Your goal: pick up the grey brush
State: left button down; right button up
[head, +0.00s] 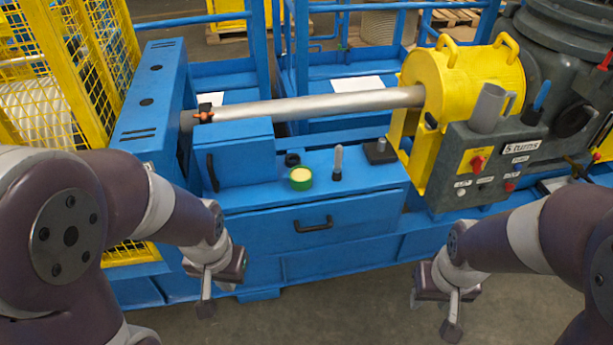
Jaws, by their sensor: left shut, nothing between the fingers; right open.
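A small upright tool with a grey handle (338,158) and a dark foot stands on the blue bench top, near the middle of the head view. It looks like the grey brush, though its bristles are too small to make out. My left gripper (205,306) is shut and empty, low in front of the blue machine, left of and nearer than the brush. My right gripper (452,326) is open and empty, low over the floor at the right. Both grippers are well apart from the brush.
A green tin with a yellow top (301,178) stands just left of the brush. A dark block with a post (380,151) stands right of it. A steel shaft (320,105) runs behind. A control box (490,160) carries a grey mug (489,108) and a blue-handled tool (541,95).

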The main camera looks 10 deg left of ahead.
aim_at(336, 175)
jog(key=i+l+u, duration=0.1)
jog(key=i+u, duration=0.25)
jog(key=i, duration=0.2)
jog(key=i+l+u, duration=0.35)
jog(key=i, duration=0.15)
jog(key=i+l+u, duration=0.35)
jog(key=i, duration=0.15)
